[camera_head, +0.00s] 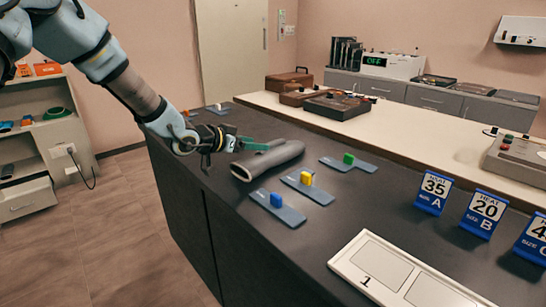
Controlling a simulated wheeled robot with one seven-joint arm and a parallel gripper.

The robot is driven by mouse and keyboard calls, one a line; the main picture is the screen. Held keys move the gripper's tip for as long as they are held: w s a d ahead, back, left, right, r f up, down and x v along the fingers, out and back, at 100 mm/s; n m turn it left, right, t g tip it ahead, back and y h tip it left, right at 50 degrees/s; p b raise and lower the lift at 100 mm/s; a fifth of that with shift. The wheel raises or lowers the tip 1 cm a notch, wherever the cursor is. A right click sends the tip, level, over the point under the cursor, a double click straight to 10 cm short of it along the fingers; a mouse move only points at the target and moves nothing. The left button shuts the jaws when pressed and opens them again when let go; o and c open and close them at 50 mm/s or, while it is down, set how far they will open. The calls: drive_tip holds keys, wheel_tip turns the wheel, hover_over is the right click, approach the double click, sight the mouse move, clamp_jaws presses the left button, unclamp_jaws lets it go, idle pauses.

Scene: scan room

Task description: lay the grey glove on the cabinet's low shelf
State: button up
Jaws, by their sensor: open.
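The grey glove (272,160), a long rounded grey shape, lies on the dark counter (240,222) near its left part. My gripper (228,149) is open and empty just left of the glove, low over the counter's edge. A green piece at the gripper reaches toward the glove's far side; I cannot tell whether it touches. The cabinet (72,130) stands at the far left, with a green ring and small items on an upper shelf. Its low shelf (22,172) is open at the front and holds a dark item; part is cut off by the frame.
Blue number signs (434,192) and a white tray (345,262) stand nearer. Open floor (125,235) lies between counter and cabinet.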

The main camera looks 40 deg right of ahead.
sight(274, 154)
drive_tip(key=x, duration=0.4)
drive_tip(key=shift+w, duration=0.15)
drive_tip(key=shift+c, duration=0.3)
clamp_jaws()
idle(0.4)
